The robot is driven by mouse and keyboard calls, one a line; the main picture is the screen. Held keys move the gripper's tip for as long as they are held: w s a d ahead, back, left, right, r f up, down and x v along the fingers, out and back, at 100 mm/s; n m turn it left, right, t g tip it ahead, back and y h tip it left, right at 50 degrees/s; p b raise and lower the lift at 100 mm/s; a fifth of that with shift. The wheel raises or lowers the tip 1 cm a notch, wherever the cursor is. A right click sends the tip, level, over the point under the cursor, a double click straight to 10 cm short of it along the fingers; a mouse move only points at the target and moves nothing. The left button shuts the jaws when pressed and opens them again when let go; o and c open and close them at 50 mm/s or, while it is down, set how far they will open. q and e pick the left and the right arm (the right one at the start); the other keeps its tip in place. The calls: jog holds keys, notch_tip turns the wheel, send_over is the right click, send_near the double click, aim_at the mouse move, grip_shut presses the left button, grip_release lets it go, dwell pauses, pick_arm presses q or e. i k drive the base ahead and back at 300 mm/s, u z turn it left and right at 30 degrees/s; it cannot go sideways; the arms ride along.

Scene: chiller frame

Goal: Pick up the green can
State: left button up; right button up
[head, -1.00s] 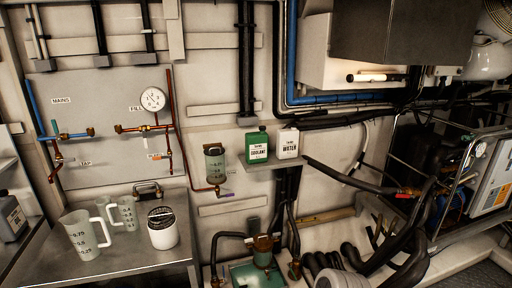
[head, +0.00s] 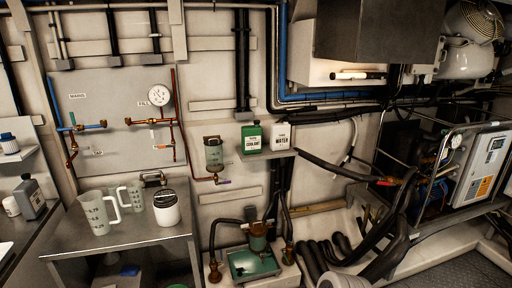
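The green can (head: 251,138), with a white label reading coolant, stands upright on a small wall shelf (head: 266,155) near the middle of the head view. A white can (head: 282,136) labelled water stands close on its right. Neither of my grippers shows in the head view, so nothing of mine is seen near the can.
A metal table (head: 140,238) at the left holds two measuring jugs (head: 98,212) and a white tub (head: 166,210). A sight glass (head: 213,154) on a pipe is left of the shelf. Below are a green-topped pump unit (head: 252,262) and black hoses (head: 340,250).

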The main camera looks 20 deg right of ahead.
aim_at(252, 136)
jog(key=z, duration=0.8)
jog(key=i, duration=0.4)
jog(key=z, duration=0.8)
jog(key=i, duration=0.95)
jog(key=u, duration=0.6)
jog(key=i, duration=0.85)
jog(key=u, duration=0.9)
